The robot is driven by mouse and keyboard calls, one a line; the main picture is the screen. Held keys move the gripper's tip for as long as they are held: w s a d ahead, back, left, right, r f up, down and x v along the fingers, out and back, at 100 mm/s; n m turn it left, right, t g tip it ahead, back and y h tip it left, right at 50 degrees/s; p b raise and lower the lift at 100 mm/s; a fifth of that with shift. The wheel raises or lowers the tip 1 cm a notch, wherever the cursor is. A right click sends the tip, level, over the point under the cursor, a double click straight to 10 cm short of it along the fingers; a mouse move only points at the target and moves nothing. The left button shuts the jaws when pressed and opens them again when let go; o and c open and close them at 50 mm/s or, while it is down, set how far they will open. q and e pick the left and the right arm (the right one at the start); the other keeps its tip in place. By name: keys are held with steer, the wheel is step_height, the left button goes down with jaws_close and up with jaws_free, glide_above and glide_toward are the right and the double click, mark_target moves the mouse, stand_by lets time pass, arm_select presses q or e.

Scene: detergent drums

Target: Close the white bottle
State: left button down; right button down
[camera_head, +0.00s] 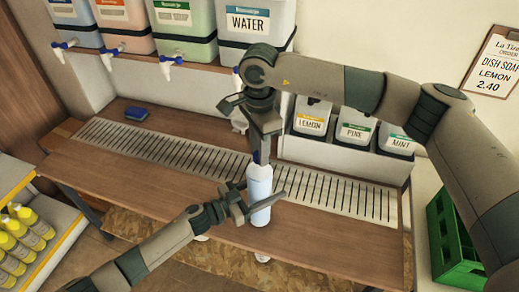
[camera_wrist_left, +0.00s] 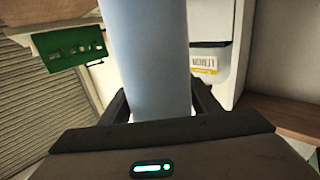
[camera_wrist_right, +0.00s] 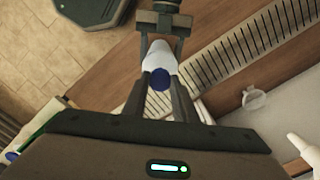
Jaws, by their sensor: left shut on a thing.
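The white bottle (camera_head: 260,186) stands upright near the front edge of the wooden counter. My left gripper (camera_head: 262,203) is shut around its body, and the bottle fills the space between the fingers in the left wrist view (camera_wrist_left: 147,60). My right gripper (camera_head: 263,150) points down at the bottle's top. In the right wrist view a blue cap (camera_wrist_right: 160,78) lies between the fingertips, at the bottle's white top (camera_wrist_right: 159,50). The fingers flank the cap closely; I cannot tell whether they grip it, nor whether the cap is seated on the neck.
A slotted metal drain strip (camera_head: 184,153) runs along the counter (camera_head: 160,180). A blue sponge (camera_head: 136,113) lies at the left. Drums with taps, including the WATER drum (camera_head: 247,22), stand on the shelf behind. Labelled containers (camera_head: 312,118) stand at the back right; a green crate (camera_head: 452,240) is at far right.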

steer(key=m, duration=0.5)
steer(key=c, duration=1.4)
jaws_free()
steer(key=shift+c, duration=0.2)
steer(key=shift+r, duration=0.1)
steer(key=shift+r, duration=2.15)
steer(key=shift+c, duration=0.2)
steer(key=shift+r, duration=1.75)
steer(key=shift+n, duration=0.3)
